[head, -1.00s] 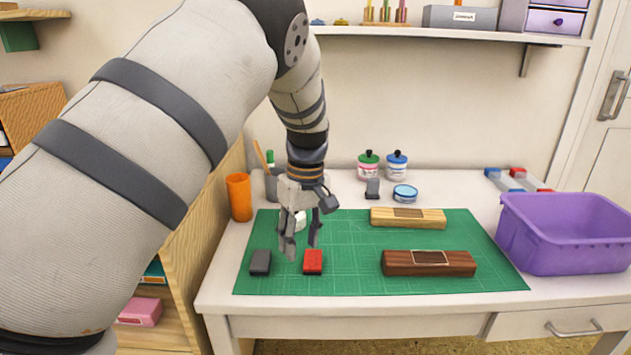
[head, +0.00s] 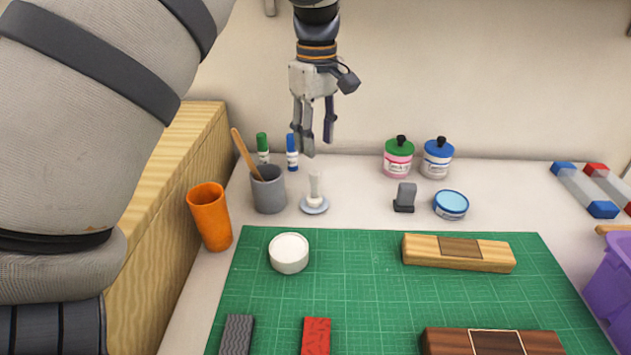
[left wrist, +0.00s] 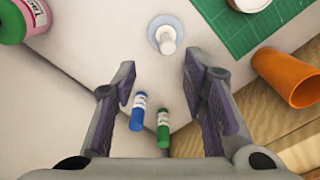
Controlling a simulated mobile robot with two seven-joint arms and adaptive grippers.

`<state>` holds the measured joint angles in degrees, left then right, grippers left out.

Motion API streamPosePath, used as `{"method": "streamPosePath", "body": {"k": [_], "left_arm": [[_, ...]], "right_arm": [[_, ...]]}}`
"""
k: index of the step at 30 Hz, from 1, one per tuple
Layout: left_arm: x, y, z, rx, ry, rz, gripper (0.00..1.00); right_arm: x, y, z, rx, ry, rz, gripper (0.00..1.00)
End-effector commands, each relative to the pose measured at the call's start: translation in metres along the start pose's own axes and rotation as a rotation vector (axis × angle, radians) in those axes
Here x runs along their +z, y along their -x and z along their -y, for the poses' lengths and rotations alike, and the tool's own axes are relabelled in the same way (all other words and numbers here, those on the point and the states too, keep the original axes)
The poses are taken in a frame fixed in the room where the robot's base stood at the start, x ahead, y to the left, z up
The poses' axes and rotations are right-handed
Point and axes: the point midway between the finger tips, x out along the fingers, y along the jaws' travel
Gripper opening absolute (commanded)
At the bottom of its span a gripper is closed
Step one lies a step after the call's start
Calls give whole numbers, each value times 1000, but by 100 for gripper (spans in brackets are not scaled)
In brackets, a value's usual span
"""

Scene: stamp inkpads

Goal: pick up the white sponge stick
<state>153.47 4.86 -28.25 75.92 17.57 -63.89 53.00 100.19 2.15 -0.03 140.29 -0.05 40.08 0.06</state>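The white sponge stick (head: 315,190) stands upright on a small pale saucer (head: 314,208) behind the green mat. It also shows in the left wrist view (left wrist: 166,42), ahead of the fingers and roughly between them. My left gripper (head: 318,145) is open and empty, with its fingers pointing down above the stick and apart from it. In the left wrist view the open fingers (left wrist: 163,95) show a wide gap. My right gripper is not in view.
A grey cup (head: 268,192) with a wooden stick, an orange cup (head: 210,218) and green (head: 263,149) and blue (head: 292,152) markers stand nearby. A round white pot (head: 289,253) sits on the green mat (head: 370,285). Ink bottles (head: 398,158) stand to the right.

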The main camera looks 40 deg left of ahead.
Motion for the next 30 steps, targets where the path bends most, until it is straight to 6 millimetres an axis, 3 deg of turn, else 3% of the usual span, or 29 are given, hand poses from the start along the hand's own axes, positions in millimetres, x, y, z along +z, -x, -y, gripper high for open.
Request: {"method": "streamPosePath", "body": {"k": [4, 16, 19, 25, 30], "left_arm": [[0, -38, 2, -9, 0, 3, 40], [1, -103, 7, -5, 0, 2, 40], [0, -112, 7, -4, 0, 1, 40], [0, -112, 6, -2, 0, 0, 40], [0, -112, 6, -2, 0, 0, 1]], "right_arm": [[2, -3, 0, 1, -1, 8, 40], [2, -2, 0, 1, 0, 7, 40], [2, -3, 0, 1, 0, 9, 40], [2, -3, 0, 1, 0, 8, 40], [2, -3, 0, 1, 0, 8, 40]]}}
